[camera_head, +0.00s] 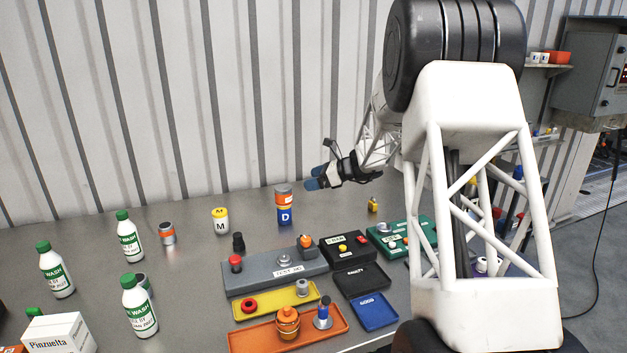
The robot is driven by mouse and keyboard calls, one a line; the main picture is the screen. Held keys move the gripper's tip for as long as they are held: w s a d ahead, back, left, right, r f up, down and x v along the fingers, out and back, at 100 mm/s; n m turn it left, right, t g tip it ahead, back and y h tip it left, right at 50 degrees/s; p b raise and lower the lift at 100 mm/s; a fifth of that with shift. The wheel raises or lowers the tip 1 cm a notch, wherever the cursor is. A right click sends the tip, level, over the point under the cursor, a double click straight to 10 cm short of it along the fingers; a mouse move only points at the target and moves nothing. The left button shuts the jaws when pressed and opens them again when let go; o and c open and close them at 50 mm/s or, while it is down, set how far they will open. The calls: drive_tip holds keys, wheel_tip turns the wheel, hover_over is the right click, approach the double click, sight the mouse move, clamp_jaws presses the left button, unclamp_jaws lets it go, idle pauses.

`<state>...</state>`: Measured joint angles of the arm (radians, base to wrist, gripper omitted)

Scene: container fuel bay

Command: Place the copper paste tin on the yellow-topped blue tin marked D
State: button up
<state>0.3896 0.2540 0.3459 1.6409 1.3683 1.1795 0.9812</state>
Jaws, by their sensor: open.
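A blue tin marked D (285,217) stands upright on the grey bench, near the middle of the picture. An orange-and-grey tin (283,193), which looks like the copper paste tin, sits upright on top of it and hides its top face. My gripper (317,178) is just right of this stacked tin, with its blue fingertips pointing left toward it. The jaws are open and appear empty and apart from the tin. I cannot read either label.
A white tin marked M with a yellow top (220,221) stands left of the stack. In front are a grey test rack (255,279), a yellow tray (270,301), an orange tray (258,339) and black and blue trays. Several green-capped bottles (130,237) stand left.

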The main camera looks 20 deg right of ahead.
idle(0.4)
drive_tip(key=s+a+r+n+g+h, duration=0.1)
drive_tip(key=s+a+r+n+g, duration=0.25)
drive_tip(key=s, duration=0.55)
drive_tip(key=s+a+r+n+h, duration=0.2)
drive_tip(key=s+a+n, duration=0.2)
drive_tip(key=s+a, duration=0.4)
drive_tip(key=s+a+r+n+g+h, duration=0.1)
drive_tip(key=s+a+r+n+g, duration=0.2)
drive_tip(key=s, duration=0.6)
drive_tip(key=s+a+f+n+h, duration=0.1)
drive_tip(key=s+n+h, duration=0.2)
drive_tip(key=s+n, duration=0.4)
drive_tip(key=s+a+f+n+t+h, duration=0.1)
drive_tip(key=s+n+h, duration=0.3)
drive_tip(key=s, duration=2)
drive_tip(key=a+f+n, duration=0.1)
drive_tip(key=n, duration=0.2)
